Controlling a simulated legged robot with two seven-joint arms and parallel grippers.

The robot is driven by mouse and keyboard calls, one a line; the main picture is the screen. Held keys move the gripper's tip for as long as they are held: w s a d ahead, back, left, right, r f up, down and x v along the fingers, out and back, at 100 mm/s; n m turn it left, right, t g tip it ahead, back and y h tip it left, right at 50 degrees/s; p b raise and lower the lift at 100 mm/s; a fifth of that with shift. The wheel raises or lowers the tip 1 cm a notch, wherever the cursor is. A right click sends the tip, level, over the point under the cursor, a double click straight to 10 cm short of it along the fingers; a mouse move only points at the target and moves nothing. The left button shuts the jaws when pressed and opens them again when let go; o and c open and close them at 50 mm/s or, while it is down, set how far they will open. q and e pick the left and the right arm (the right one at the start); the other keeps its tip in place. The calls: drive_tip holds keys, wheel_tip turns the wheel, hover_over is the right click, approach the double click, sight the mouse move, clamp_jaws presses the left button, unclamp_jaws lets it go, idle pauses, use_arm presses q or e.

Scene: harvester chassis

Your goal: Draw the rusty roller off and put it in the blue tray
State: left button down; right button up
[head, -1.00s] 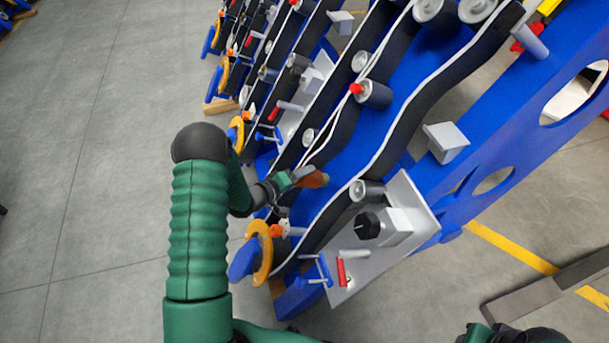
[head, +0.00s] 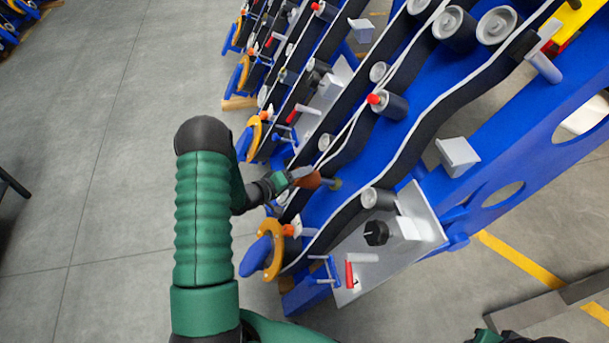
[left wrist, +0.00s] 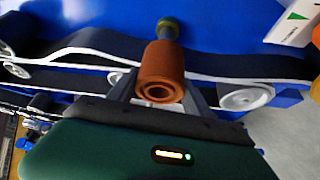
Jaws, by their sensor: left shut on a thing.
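The rusty roller (head: 308,180) is a short brown-orange cylinder in front of the blue chassis side plate. It also shows in the left wrist view (left wrist: 160,72), its hollow end facing the camera. My left gripper (head: 300,178) is shut on it, with a finger on each side in the left wrist view. A greenish-brown stub (head: 335,183) shows beyond the roller, and also in the left wrist view (left wrist: 168,28). I cannot tell whether the roller's far end still sits on it. I see no blue tray. My right gripper is out of view.
Dark belts with white edges run close around the roller over several grey pulleys (head: 378,198). A grey bracket (head: 420,215) with a black knob and an orange ring (head: 270,250) are nearby. Open floor lies to the left.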

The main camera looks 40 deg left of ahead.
use_arm(q)
drive_tip(key=shift+s+a+r+p, duration=0.25)
drive_tip(key=shift+s+a+p, duration=0.15)
drive_tip(key=shift+s, duration=0.15)
drive_tip(key=shift+s+a+r+p, duration=0.25)
drive_tip(key=shift+s+a+p, duration=0.15)
drive_tip(key=shift+s, duration=0.1)
drive_tip(key=shift+s+a+r+p, duration=0.6)
drive_tip(key=shift+a+r+p, duration=0.05)
drive_tip(key=shift+r+p, duration=0.05)
